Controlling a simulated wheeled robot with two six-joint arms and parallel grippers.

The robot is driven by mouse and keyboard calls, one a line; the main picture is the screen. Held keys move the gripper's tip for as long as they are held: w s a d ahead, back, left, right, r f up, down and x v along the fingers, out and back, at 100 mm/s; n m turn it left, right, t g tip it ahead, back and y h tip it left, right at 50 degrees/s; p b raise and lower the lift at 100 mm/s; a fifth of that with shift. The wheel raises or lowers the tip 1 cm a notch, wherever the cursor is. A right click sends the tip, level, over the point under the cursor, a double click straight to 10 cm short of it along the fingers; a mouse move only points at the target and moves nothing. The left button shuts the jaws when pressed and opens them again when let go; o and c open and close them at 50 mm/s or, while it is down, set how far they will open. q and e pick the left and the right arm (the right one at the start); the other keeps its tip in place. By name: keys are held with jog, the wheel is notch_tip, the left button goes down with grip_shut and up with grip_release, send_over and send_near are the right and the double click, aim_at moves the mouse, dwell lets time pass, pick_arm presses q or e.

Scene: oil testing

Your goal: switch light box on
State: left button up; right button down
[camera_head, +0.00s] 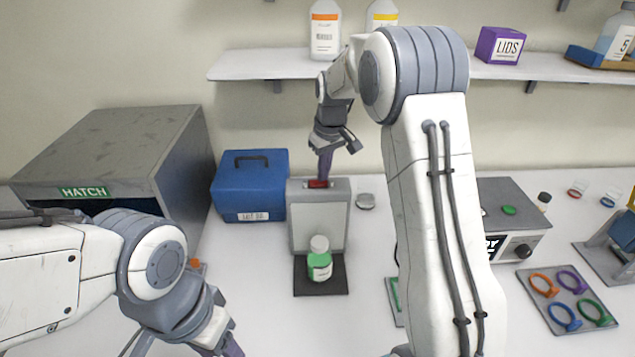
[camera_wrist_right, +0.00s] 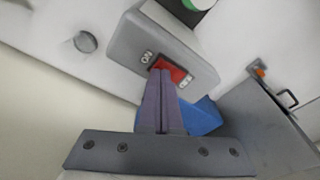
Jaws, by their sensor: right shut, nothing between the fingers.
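The light box (camera_head: 320,225) stands upright on the white table, a grey box with a pale front panel and a red rocker switch (camera_head: 318,184) on its top. In the right wrist view the closed fingers (camera_wrist_right: 162,75) overlap the switch. My left gripper (camera_head: 222,347) is low at the bottom edge, its fingertips partly cut off.
A blue case (camera_head: 249,187) and the grey hatch box (camera_head: 110,160) are to the left. A small round metal lid (camera_head: 366,201) lies right of the light box. A shelf (camera_head: 265,66) runs above.

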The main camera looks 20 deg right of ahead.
jog(key=shift+f, duration=0.25)
jog(key=shift+r, duration=0.15)
notch_tip(320, 180, up, 7)
jog(key=p, duration=0.6)
dwell(0.4)
